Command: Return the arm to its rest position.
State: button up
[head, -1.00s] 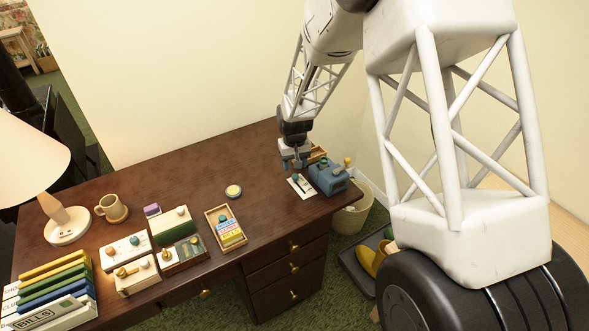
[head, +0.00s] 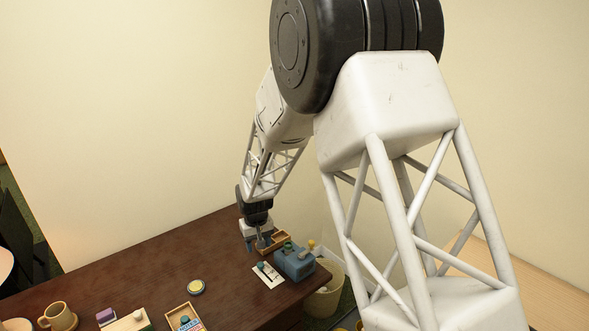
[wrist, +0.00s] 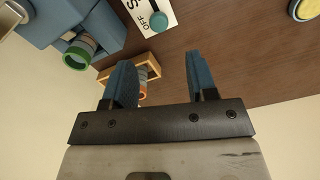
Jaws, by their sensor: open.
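My gripper (head: 259,245) hangs over the back right part of the dark wooden desk (head: 150,260), its fingers pointing down. In the wrist view my gripper (wrist: 160,82) shows two blue fingers apart with nothing held between them. Part of a small wooden tray (wrist: 150,62) shows beyond the fingers, with a grey and orange ringed thing in it. In the head view the tray (head: 284,238) is just right of the fingers. My arm reaches down from the upper middle of the head view.
A blue device (head: 295,263) with a green ring and a yellowish knob stands close to my gripper. A white switch card (head: 268,275) lies in front. Pale walls stand behind.

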jog(key=s+d+r+m, duration=0.1)
jog(key=s+d+r, duration=0.4)
jog(key=d+r, duration=0.25)
jog(key=s+d+r+m+t, duration=0.1)
jog(key=s+d+r, duration=0.3)
jog(key=d+r, duration=0.35)
jog(key=s+d+r+m, duration=0.1)
jog(key=s+d+r, duration=0.45)
jog(key=d, duration=0.25)
jog(key=s+d+r+m, duration=0.1)
jog(key=s+d, duration=0.3)
jog(key=s, duration=0.4)
jog(key=s+d+r+m+t, duration=0.1)
jog(key=s+d+r, duration=0.2)
jog(key=s+d, duration=0.2)
jog(key=s+d+r+m, duration=0.1)
jog(key=s+d, duration=0.4)
jog(key=s, duration=0.7)
jog(key=shift+d+r+t, duration=0.15)
jog(key=shift+r+t, duration=0.15)
jog(key=shift+r, duration=0.6)
